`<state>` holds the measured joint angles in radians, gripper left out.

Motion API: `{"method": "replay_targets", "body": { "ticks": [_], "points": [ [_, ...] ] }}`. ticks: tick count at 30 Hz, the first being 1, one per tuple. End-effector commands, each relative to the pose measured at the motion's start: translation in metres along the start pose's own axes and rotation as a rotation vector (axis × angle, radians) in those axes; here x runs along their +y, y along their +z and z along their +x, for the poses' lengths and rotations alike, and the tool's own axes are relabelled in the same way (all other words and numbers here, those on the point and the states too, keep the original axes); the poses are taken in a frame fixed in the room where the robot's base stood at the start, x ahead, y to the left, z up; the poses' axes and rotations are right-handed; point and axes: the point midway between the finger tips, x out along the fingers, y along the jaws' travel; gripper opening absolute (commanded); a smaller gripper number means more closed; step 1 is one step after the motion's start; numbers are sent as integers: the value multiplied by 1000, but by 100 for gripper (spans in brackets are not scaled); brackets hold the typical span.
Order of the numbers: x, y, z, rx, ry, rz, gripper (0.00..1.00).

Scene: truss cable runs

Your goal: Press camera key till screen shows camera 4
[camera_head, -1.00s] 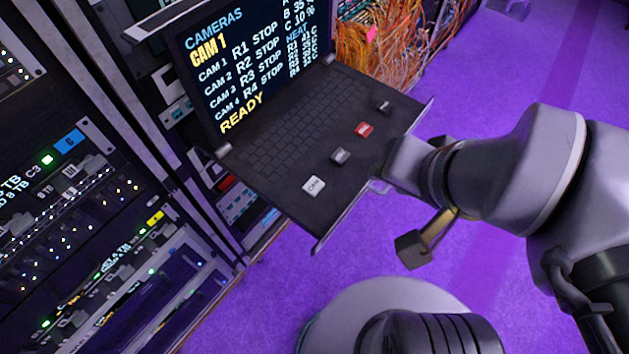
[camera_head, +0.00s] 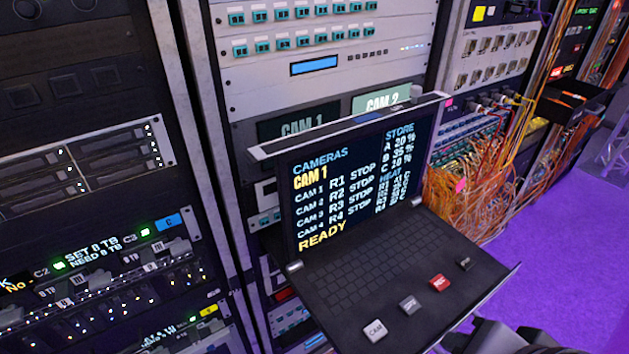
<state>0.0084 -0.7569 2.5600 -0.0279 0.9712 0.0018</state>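The console screen (camera_head: 350,190) is headed CAMERAS and shows CAM 1 in yellow at its top left, with READY at the bottom. It lists CAM 1 to CAM 4, with R1 to R4 all at STOP. The pale key marked CAM (camera_head: 375,330) is at the front left of the keyboard shelf (camera_head: 345,290). Nothing visibly touches it. A grey key (camera_head: 410,305), a red key (camera_head: 439,283) and a dark key (camera_head: 465,263) run to its right. A dark part of my arm shows at the bottom edge, right of the keys; my fingertips cannot be made out.
Server racks (camera_head: 80,120) fill the left and back. A dark CAM 1 panel (camera_head: 298,124) and a lit CAM 2 panel (camera_head: 388,99) sit behind the screen. Orange cables (camera_head: 465,200) hang right of it. Open purple floor (camera_head: 560,240) lies at the right.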

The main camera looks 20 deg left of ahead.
Motion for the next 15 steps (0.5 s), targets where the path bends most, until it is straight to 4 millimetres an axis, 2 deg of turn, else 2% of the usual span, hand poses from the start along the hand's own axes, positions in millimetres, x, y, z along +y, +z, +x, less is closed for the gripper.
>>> {"method": "replay_targets", "body": {
  "ticks": [12,15],
  "points": [
    [0,0,0,0,0,0,33],
    [0,0,0,0,0,0,13]
  ]
}}
